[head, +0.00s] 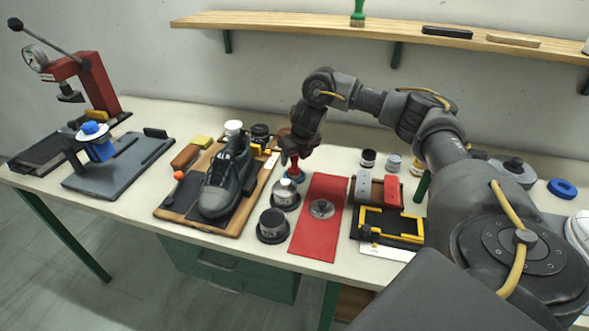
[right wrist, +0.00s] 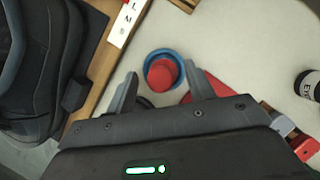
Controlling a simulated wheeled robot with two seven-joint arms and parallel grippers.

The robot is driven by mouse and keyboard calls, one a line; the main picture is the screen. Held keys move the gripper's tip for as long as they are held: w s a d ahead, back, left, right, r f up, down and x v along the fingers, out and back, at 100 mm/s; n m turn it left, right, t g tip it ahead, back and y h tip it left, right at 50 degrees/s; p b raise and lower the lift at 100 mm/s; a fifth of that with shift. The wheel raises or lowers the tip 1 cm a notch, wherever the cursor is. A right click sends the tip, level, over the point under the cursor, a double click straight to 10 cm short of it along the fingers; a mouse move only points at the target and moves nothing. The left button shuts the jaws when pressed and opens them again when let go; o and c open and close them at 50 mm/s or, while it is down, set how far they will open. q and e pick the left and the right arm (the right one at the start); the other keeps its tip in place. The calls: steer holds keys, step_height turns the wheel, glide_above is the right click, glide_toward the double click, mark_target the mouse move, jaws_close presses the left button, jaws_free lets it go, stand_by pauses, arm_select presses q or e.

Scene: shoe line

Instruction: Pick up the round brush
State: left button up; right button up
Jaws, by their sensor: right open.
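The round brush (head: 296,175) appears as a round red knob with a blue ring around its base, standing on the table between the shoe board and the red mat. In the right wrist view the red knob (right wrist: 163,74) sits inside the blue ring, just beyond the fingertips. My right gripper (head: 292,158) points down directly over it and partly hides it in the head view. In the right wrist view my right gripper (right wrist: 160,76) has its fingers apart, with nothing held between them. My left gripper is not in view.
A dark shoe (head: 225,180) lies on a wooden board (head: 168,213) left of the brush. Round tins (head: 285,192) stand close in front. A red mat (head: 313,240) and a yellow-edged black tray (head: 392,222) lie to the right. A wooden shelf (head: 270,22) runs along the wall.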

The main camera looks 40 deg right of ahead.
steer(key=x, duration=0.2)
steer(key=shift+w+d+f, duration=0.15)
steer(key=shift+w+f, duration=0.1)
steer(key=c, duration=0.9)
steer(key=shift+c, duration=0.2)
steer(key=shift+r, duration=0.15)
steer(key=shift+r, duration=0.2)
step_height(320, 180, up, 2)
steer(key=shift+b, duration=0.55)
steer(key=p+v, duration=0.1)
steer(key=v, duration=0.4)
steer(key=s+a+p+v, duration=0.1)
steer(key=v, duration=0.1)
steer(key=shift+s+a+p, duration=0.1)
steer(key=shift+a+p, duration=0.05)
steer(key=shift+p, duration=0.2)
jaws_close()
steer(key=s+a+r+p, duration=0.2)
steer(key=s+a+r, duration=0.2)
steer(key=s, duration=0.5)
steer(key=shift+s, duration=0.15)
